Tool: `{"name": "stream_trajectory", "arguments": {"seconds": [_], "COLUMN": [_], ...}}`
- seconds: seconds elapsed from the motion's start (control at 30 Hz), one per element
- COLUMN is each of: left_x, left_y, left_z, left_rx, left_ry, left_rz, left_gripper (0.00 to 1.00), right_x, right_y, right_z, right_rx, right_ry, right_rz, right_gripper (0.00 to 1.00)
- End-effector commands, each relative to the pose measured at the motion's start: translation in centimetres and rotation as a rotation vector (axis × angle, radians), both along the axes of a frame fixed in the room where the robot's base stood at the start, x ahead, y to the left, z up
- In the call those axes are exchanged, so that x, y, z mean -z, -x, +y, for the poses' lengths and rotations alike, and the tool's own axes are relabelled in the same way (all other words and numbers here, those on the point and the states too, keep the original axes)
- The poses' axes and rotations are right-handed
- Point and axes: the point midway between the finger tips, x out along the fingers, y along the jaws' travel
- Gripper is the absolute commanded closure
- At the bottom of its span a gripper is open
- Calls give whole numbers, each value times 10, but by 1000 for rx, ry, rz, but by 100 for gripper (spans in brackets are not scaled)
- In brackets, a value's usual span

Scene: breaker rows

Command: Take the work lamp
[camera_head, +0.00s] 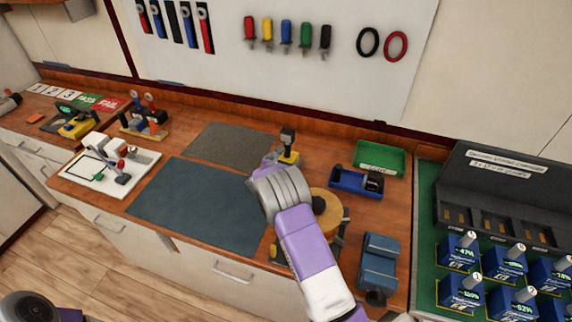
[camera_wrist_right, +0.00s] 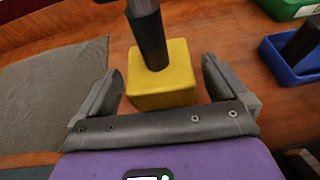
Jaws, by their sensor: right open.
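The work lamp (camera_head: 288,142) has a yellow block base and a dark upright post with a dark head. It stands on the wooden bench towards the back, right of the grey mat. In the right wrist view its yellow base (camera_wrist_right: 162,88) and dark post (camera_wrist_right: 149,42) show between the fingers, while its top is cut off. My right gripper (camera_head: 277,161) is open, with its fingers on either side of the lamp and a visible gap to the base. In the head view my wrist hides part of the bench near the lamp. My left gripper is not in view.
A blue bin (camera_head: 347,181) and a green tray (camera_head: 380,157) stand right of the lamp. A round wooden piece (camera_head: 330,213) and a blue-grey vise (camera_head: 379,262) are nearer. The grey mat (camera_head: 222,147) and dark blue mat (camera_head: 198,203) are bare.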

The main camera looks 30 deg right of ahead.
Motion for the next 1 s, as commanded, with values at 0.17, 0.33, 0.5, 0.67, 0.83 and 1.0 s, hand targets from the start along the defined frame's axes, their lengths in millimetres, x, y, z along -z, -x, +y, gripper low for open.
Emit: {"name": "stream_trajectory", "arguments": {"seconds": [0.17, 0.33, 0.5, 0.67, 0.83, 1.0], "left_x": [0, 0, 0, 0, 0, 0], "left_y": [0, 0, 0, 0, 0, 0], "left_z": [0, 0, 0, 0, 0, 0], "left_rx": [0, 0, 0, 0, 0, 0], "left_ry": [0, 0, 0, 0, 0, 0], "left_rz": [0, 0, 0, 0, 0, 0], "left_gripper": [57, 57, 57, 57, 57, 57], "right_x": [1, 1, 1, 1, -1, -5], "right_y": [-2, -2, -2, -2, -2, -2], "right_z": [-2, -2, -2, -2, -2, -2], "right_rx": [-1, -1, -1, -1, -1, 0], "right_ry": [0, 0, 0, 0, 2, 2], "right_rz": [0, 0, 0, 0, -3, -6], "right_gripper": [0, 11, 37, 61, 71, 71]}}
